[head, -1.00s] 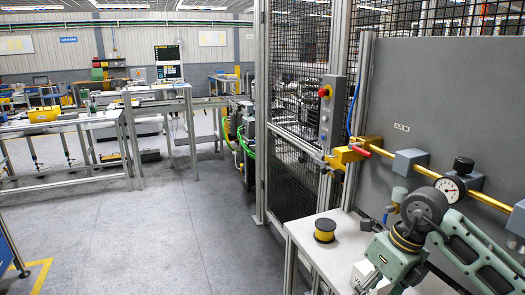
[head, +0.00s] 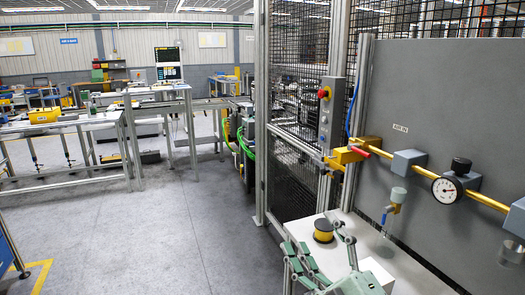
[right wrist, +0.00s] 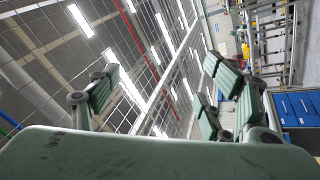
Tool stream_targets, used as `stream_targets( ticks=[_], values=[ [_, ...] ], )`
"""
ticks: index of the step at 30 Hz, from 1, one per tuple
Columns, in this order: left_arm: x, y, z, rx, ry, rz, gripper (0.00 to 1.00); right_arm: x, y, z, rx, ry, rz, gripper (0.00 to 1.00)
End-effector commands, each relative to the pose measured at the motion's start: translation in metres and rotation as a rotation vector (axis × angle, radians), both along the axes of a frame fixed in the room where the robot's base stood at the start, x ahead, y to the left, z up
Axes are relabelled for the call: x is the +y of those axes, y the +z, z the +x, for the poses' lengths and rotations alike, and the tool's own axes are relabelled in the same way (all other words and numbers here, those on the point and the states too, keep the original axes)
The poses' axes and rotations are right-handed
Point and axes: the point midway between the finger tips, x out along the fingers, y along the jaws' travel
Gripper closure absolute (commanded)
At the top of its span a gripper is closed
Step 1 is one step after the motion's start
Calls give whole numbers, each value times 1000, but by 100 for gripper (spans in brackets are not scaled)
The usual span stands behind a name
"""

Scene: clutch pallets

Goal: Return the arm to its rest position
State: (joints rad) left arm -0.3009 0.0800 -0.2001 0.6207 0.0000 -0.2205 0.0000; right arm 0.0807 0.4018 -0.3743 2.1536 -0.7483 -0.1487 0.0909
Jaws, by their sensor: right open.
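My right gripper (head: 316,240) is at the bottom of the head view, with its green fingers spread and nothing between them. My left gripper is not in view.
The bench (head: 350,252) also holds a white box (head: 376,271). Behind it, a grey panel (head: 440,100) carries a yellow pipe (head: 488,201), a pressure gauge (head: 447,190) and a red valve handle (head: 361,152). A mesh fence (head: 298,60) stands left of it. The floor (head: 170,230) further left is clear.

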Motion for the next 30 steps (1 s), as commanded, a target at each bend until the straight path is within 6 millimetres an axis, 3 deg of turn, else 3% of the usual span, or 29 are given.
stream_targets(
  ticks=[3,5,9,13,18,26,27,30],
  values=[
    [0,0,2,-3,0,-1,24,-53,-65,1,300,-186,202,27],
    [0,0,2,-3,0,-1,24,-75,-105,-8,460,-272,285,27],
    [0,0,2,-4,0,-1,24,-107,-196,-53,822,-440,426,27],
    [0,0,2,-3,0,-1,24,-117,-263,-113,1123,-550,501,27],
    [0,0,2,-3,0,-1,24,-114,-312,-183,1410,-631,543,27],
    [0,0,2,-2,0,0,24,-102,-345,-274,1737,-696,559,27],
    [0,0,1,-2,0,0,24,-100,-351,-283,1773,-702,558,27],
    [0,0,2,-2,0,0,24,-100,-380,-272,1773,-706,550,27]
  ],
)
